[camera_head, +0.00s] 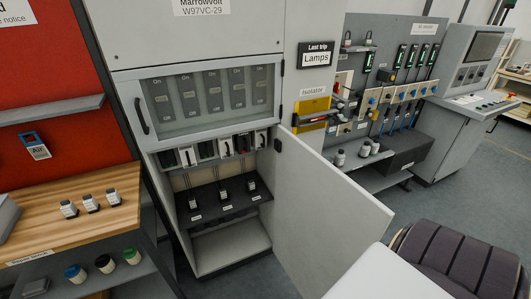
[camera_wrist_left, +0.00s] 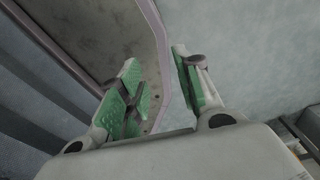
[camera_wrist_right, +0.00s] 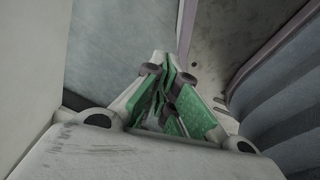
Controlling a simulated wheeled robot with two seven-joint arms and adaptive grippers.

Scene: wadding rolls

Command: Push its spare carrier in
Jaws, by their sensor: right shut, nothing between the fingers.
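The open grey cabinet (camera_head: 230,245) has a row of carriers (camera_head: 206,150) with white and dark fronts below its switch window. On the dark shelf beneath stand several small dark pieces with pale labels (camera_head: 223,194), three of them in a row. I cannot tell which piece is the spare carrier, nor how deep each carrier sits. Neither gripper shows in the head view. In the left wrist view my left gripper (camera_wrist_left: 160,82) is open and empty. In the right wrist view my right gripper (camera_wrist_right: 168,82) is shut with nothing in it.
The cabinet door (camera_head: 325,205) stands open to the right. A wooden bench (camera_head: 60,235) with three labelled pieces (camera_head: 91,203) is at left, with several capped jars (camera_head: 105,263) below. A yellow isolator (camera_head: 312,108) is right of the switch window.

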